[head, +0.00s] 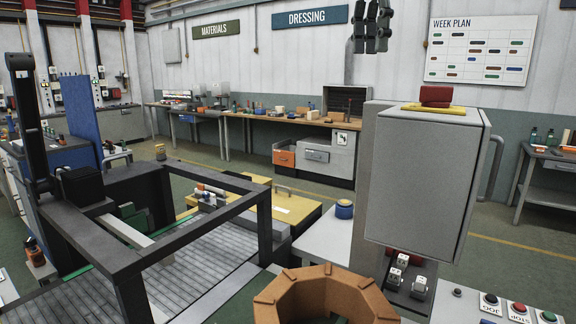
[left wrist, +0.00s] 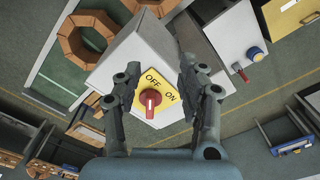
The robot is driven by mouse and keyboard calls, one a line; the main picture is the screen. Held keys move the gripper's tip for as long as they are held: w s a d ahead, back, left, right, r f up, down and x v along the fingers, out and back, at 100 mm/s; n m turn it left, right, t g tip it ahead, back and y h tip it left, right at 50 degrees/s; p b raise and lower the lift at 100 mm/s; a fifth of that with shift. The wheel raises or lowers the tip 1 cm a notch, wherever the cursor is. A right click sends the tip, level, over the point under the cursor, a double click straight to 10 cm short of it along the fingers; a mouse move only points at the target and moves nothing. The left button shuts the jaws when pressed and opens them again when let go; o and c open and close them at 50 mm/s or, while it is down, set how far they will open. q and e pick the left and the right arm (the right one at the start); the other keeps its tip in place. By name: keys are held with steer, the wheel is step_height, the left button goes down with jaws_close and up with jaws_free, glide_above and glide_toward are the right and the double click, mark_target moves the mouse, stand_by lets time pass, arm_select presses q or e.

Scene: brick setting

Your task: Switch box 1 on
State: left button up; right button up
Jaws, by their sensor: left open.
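A tall grey box (head: 420,180) stands right of centre in the head view. On its top is a yellow plate (head: 433,109) with a red knob (head: 436,96). In the left wrist view the plate (left wrist: 167,83) reads OFF and ON, and the white mark on the red knob (left wrist: 148,104) points toward OFF. My left gripper (head: 370,47) hangs at the top of the head view. In the left wrist view its open fingers (left wrist: 159,67) lie on either side of the plate in the picture, with nothing between them. No number shows on the box. My right gripper is not in view.
A wooden octagonal ring (head: 322,297) stands in front of the box. A push-button panel (head: 506,304) is at the lower right, and a dark machine frame (head: 200,235) at the left.

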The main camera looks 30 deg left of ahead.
arm_select(q)
steer(key=w+a+f+n, duration=0.1)
steer(key=a+f+n, duration=0.15)
steer(key=f, duration=1.85)
steer(key=s+a+f+n, duration=0.1)
steer(key=s+a+f, duration=0.1)
steer(key=f, duration=0.5)
steer(key=s+a+f+n+t, duration=0.1)
steer(key=s+a+f, duration=0.1)
steer(key=s+f, duration=0.3)
steer(key=shift+s+f+t, duration=0.2)
steer(key=shift+f+t, duration=0.1)
steer(key=shift+f, duration=1)
